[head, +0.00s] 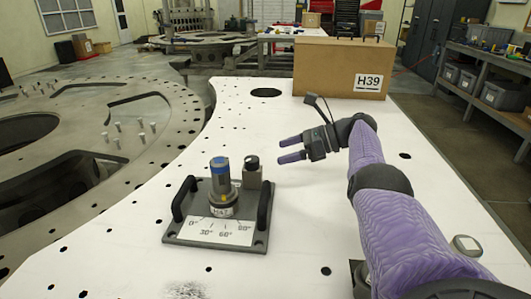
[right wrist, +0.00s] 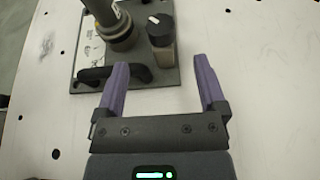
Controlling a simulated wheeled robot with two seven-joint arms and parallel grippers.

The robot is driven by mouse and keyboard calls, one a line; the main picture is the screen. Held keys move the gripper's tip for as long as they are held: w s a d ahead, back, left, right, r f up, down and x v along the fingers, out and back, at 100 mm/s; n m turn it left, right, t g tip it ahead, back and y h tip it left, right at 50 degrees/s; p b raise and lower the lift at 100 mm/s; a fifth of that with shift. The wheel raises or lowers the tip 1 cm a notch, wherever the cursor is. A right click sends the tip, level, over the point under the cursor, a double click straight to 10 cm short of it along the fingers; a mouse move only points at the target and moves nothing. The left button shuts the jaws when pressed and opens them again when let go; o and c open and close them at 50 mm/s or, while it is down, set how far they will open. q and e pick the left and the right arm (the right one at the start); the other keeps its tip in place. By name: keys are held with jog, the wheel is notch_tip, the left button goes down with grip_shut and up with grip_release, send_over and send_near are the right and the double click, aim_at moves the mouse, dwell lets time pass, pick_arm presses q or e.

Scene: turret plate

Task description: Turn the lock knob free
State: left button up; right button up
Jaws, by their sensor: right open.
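The lock knob (head: 252,163) is a black round knob on a small grey block at the back right of a dark turret plate (head: 258,243). In the right wrist view the knob (right wrist: 160,27) shows a white mark on top and lies ahead of the fingers. A grey post with a blue band (head: 219,178) stands upright beside it, over a label with angle marks. My right gripper (head: 286,150) is open and empty, to the right of the knob and apart from it. The right wrist view shows its two purple fingers (right wrist: 163,90) spread. My left gripper is out of view.
Black handles (head: 264,206) rise at both sides of the plate. A cardboard box (head: 325,65) marked H39 stands at the back of the white table (head: 300,250). A small grey device (head: 466,245) lies at the right. The table between is clear, with several holes.

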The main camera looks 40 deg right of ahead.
jog(key=shift+v, duration=0.9)
jog(key=n+g+h+p, duration=0.8)
jog(key=n+h+p, duration=0.4)
jog(key=n+p, duration=0.5)
send_near(252, 159)
jog(key=shift+n, duration=0.5)
jog(key=b+x, duration=0.5)
jog(key=x, duration=0.3)
jog(key=shift+w+f, duration=0.1)
jog(key=shift+f, duration=0.35)
jog(key=shift+d+f+b, duration=0.15)
jog(key=shift+f+b, duration=0.1)
jog(key=shift+b, duration=0.15)
jog(key=shift+w, duration=0.1)
